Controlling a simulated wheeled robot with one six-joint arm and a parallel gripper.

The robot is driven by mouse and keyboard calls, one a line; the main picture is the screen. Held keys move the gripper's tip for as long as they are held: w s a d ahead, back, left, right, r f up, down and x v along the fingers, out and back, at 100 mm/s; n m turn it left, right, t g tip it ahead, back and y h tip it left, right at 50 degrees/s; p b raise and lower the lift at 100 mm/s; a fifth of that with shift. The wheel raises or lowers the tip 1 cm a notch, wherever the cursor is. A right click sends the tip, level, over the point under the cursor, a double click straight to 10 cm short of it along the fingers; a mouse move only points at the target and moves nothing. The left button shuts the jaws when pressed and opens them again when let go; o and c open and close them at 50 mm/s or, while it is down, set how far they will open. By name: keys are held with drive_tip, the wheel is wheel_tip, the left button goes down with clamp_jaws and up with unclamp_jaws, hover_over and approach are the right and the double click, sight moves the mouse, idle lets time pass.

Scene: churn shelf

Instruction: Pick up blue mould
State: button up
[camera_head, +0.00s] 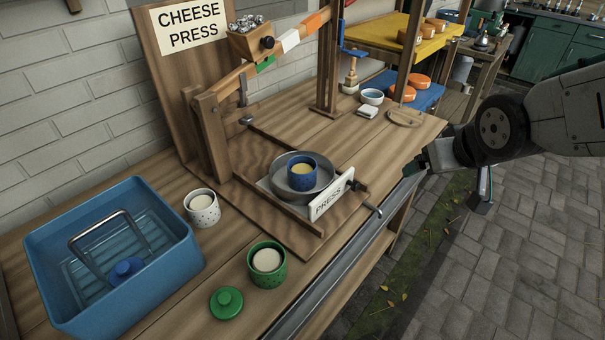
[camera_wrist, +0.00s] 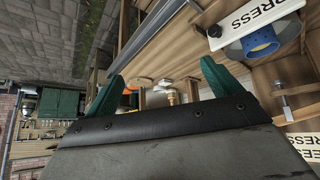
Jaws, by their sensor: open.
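The blue mould (camera_head: 303,175) is a small blue cup with yellowish contents. It stands upright in a round grey metal pan (camera_head: 322,192) on the press, behind the white PRESS sign (camera_head: 331,193). In the wrist view the blue mould (camera_wrist: 261,44) shows at the upper right, partly behind the sign. My gripper (camera_head: 418,165) is to the right of the press, near the table's front edge, clear of the mould. In the wrist view its two green fingertips (camera_wrist: 163,85) are wide apart with nothing between them.
A blue tub (camera_head: 180,262) holds a blue lid and a metal rack. A white speckled mould (camera_head: 202,208), a green mould (camera_head: 267,265) and a green lid (camera_head: 227,302) stand on the bench. A wooden lever with a weight box (camera_head: 250,42) spans above the press. A small bowl (camera_head: 372,97) stands behind.

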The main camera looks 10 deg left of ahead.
drive_tip(key=w+a+f+n+t+y, duration=0.25)
drive_tip(key=w+a+f, duration=0.2)
drive_tip(key=a, duration=0.55)
drive_tip(key=n+y, duration=0.3)
drive_tip(key=y, duration=0.3)
approach(295, 162)
drive_tip(key=shift+m+h, duration=0.25)
drive_tip(key=x, duration=0.7)
drive_tip(key=shift+a+r, duration=0.1)
drive_tip(key=shift+a, duration=0.15)
drive_tip(key=c, duration=1.1)
